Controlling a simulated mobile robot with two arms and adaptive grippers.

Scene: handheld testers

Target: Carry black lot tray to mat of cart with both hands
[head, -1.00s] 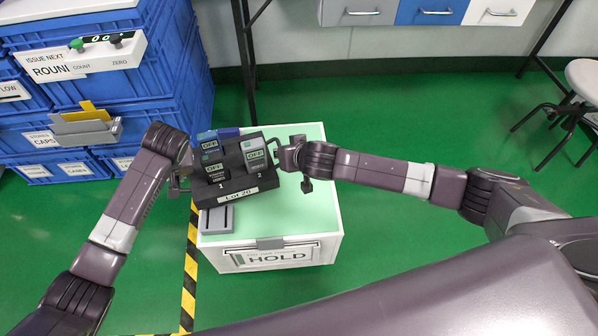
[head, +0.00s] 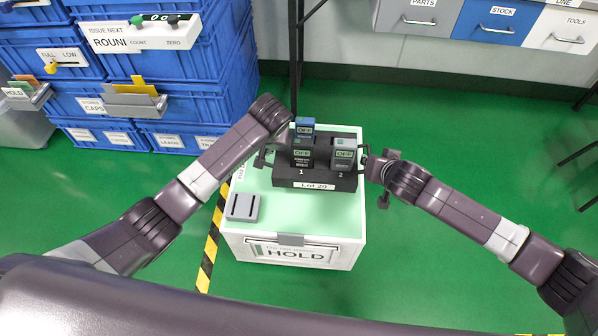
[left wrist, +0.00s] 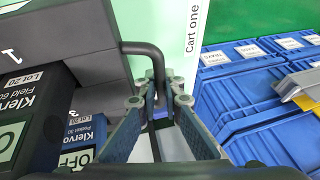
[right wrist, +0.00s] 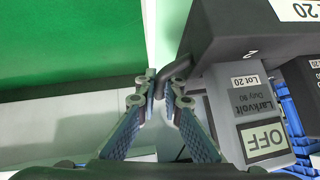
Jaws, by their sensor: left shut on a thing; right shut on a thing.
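The black lot tray (head: 318,179), labelled Lot 20, is over the pale green mat (head: 285,216) on top of the white cart (head: 330,256) in the head view. I cannot tell whether it touches the mat. A dark tester (head: 302,157) stands at slot 1, a grey tester (head: 343,157) at slot 2, and a blue-topped tester (head: 304,126) behind; their screens read OFF. My left gripper (left wrist: 160,103) is shut on the tray's left handle (left wrist: 150,55). My right gripper (right wrist: 167,88) is shut on the right handle (right wrist: 180,68).
A grey slotted block (head: 242,207) sits on the mat's front left corner. Blue crates (head: 200,90) stand to the left, drawers (head: 487,22) at the back right. Green floor is open to the right.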

